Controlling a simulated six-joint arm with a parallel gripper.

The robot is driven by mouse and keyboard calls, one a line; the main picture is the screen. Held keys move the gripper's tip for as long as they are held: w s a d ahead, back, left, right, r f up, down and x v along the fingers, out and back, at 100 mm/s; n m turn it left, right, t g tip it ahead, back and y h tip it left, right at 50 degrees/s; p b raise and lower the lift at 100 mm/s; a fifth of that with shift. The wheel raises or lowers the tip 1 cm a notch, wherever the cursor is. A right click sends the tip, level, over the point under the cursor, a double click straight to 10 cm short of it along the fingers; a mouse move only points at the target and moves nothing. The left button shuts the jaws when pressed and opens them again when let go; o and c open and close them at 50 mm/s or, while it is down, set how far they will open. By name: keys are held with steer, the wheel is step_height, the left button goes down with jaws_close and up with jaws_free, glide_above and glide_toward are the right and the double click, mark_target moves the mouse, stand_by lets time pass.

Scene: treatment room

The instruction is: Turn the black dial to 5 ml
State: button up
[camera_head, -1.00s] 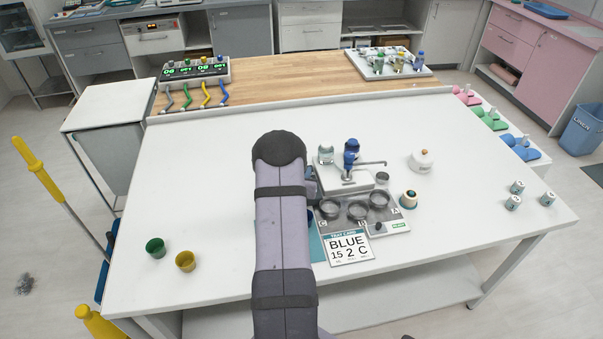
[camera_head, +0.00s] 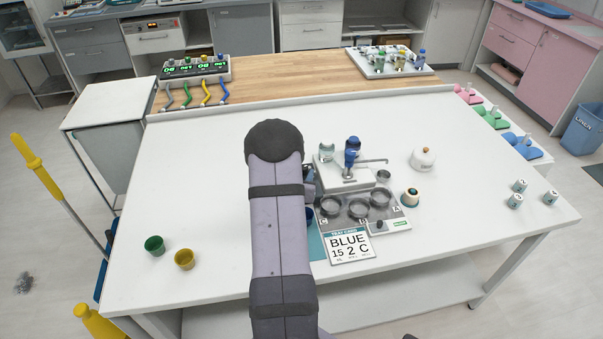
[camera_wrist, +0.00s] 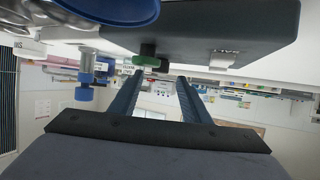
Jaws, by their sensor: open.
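A small black dial (camera_head: 379,225) stands on the front right of the grey station, beside a green label, in the head view. The knob appears close to the fingertips; contact cannot be told. In the head view my arm hides most of the gripper. No ml scale is readable.
A blue-topped dispenser (camera_head: 351,150) with a spout stands behind several dark cups. A blue cup (camera_wrist: 105,8) is very close to the wrist camera. Green (camera_head: 154,245) and yellow (camera_head: 184,259) cups stand left, with free table around.

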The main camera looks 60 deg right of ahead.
steer(key=shift+b+v, duration=0.3)
steer(key=shift+v, duration=1.15)
steer(key=shift+r, duration=0.1)
steer(key=shift+s+d+r+p, duration=0.7)
steer(key=shift+s+d+p, duration=0.05)
steer(key=shift+s, duration=0.25)
steer(key=w+d+r+n+t+y, duration=0.2)
steer(key=w+d+r+y, duration=0.1)
steer(key=w+d+r, duration=0.8)
steer(key=s+a+f+m+g+y, duration=0.2)
steer(key=s+a+f+g+y, duration=0.35)
steer(key=s+a+f, duration=0.2)
steer(key=shift+w+p+x, duration=0.15)
steer(key=shift+p+x, duration=0.8)
steer(key=shift+x, duration=0.85)
steer(key=shift+w+p+x, duration=0.15)
steer(key=shift+p+x, duration=0.75)
steer(key=shift+x, duration=0.9)
steer(key=shift+a, duration=0.15)
